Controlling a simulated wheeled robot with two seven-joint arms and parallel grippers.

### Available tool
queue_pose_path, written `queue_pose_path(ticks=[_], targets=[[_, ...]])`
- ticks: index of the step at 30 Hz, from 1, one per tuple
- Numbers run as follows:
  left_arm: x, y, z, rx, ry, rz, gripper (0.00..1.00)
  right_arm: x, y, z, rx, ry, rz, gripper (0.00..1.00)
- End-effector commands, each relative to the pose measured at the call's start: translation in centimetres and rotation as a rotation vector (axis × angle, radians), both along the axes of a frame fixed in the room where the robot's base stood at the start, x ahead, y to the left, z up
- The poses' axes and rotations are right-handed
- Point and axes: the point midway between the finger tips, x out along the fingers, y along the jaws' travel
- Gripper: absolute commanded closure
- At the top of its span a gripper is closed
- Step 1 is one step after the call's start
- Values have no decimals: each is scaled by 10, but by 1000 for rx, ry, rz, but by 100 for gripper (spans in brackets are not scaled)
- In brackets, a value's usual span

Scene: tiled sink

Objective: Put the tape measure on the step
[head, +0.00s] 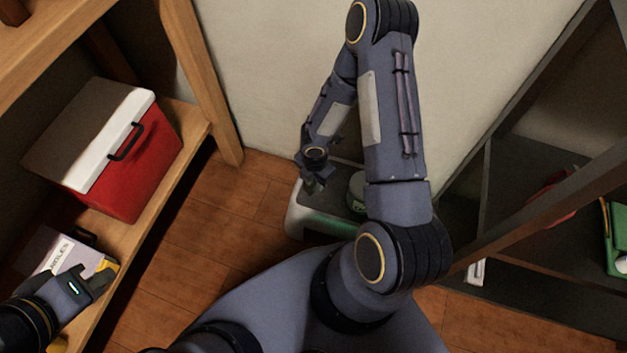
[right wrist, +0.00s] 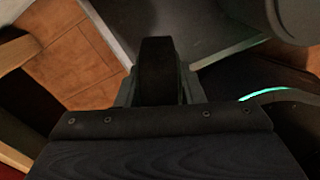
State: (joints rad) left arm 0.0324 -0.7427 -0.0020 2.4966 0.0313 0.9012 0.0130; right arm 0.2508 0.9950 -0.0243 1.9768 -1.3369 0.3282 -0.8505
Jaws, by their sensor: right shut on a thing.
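The step (head: 295,215) is a low grey and white piece on the floor by the wall, partly hidden behind my right arm. My right gripper (head: 313,184) is over its left part, pointing down. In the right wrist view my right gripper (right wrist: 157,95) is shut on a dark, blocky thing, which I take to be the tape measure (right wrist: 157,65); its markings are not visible. The grey top of the step (right wrist: 185,22) lies beyond it. I cannot tell whether they touch. My left gripper (head: 95,280) is open by the lower left shelf.
A round grey-green thing (head: 357,188) sits on the right part of the step. A red cooler with a white lid (head: 125,165) and a labelled box (head: 58,250) are on the wooden shelf. A dark rack (head: 540,220) stands right. Wooden floor (head: 215,245) is clear left of the step.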

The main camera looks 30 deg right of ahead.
Motion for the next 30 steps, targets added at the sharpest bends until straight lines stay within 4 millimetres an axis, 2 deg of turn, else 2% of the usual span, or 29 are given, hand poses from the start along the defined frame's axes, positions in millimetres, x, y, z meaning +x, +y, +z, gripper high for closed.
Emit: queue_pose_path(ticks=[1,3,10,15,27,28,30], targets=[[0,0,-3,0,0,0,100,6,-2,-10,1,0,-4,96],[0,0,-5,0,0,0,100,12,-3,-16,0,-1,-1,96],[0,0,-8,0,0,0,100,22,-5,-28,1,-1,-2,96],[0,0,-21,0,0,0,100,21,-5,-55,-1,2,0,96],[0,0,-24,0,0,0,100,21,-5,-61,-1,-1,0,96],[0,0,-24,0,0,0,100,21,-5,-60,0,-1,0,64],[0,0,-23,0,0,0,100,21,-5,-59,0,-1,0,55]])
